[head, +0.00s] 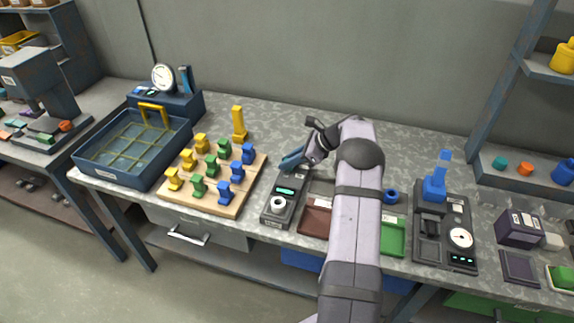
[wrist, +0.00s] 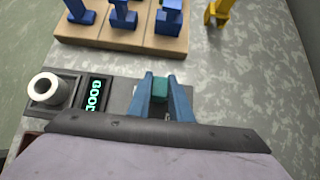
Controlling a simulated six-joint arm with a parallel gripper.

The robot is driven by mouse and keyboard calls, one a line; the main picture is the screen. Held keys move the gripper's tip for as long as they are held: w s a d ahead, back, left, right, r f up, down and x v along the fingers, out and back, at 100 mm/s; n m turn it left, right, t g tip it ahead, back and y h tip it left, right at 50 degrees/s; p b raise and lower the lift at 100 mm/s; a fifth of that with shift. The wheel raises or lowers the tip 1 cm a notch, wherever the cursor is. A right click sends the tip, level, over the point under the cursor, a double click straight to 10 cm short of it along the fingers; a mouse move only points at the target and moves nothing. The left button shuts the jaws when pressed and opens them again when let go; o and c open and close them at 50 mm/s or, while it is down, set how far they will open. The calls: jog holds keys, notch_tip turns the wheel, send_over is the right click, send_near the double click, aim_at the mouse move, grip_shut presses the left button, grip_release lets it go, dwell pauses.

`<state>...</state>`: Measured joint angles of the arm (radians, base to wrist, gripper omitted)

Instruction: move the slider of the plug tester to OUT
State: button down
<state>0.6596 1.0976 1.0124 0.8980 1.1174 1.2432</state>
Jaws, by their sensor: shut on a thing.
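The plug tester (head: 272,217) is a dark grey box on the bench, just in front of my gripper (head: 292,161) in the head view. A white round socket (head: 278,203) is at its near end, with a small lit display (head: 285,190) behind it. In the wrist view the display (wrist: 95,94) reads GOOD, and the white socket (wrist: 47,89) is at the left and looks empty. My gripper (wrist: 161,82) has its blue fingers shut on a small teal block, the slider (wrist: 159,90), at the tester's other end. Its slot and any OUT mark are not readable.
A wooden board (head: 259,172) with yellow, green and blue plugs stands left of the tester. A yellow post (head: 238,123) stands behind it. A brown tray (head: 316,222) and a green tray (head: 393,237) lie to the right, partly behind my arm. Bare bench lies behind the tester.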

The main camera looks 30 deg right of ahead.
jog(key=shift+w+d, duration=0.85)
jog(key=shift+w, duration=0.05)
jog(key=shift+d+r, duration=0.15)
jog(key=shift+w, duration=0.1)
jog(key=c, duration=1.6)
grip_release()
jog(key=shift+d, duration=0.1)
jog(key=shift+b+v, duration=1)
jog(key=shift+v, duration=2.6)
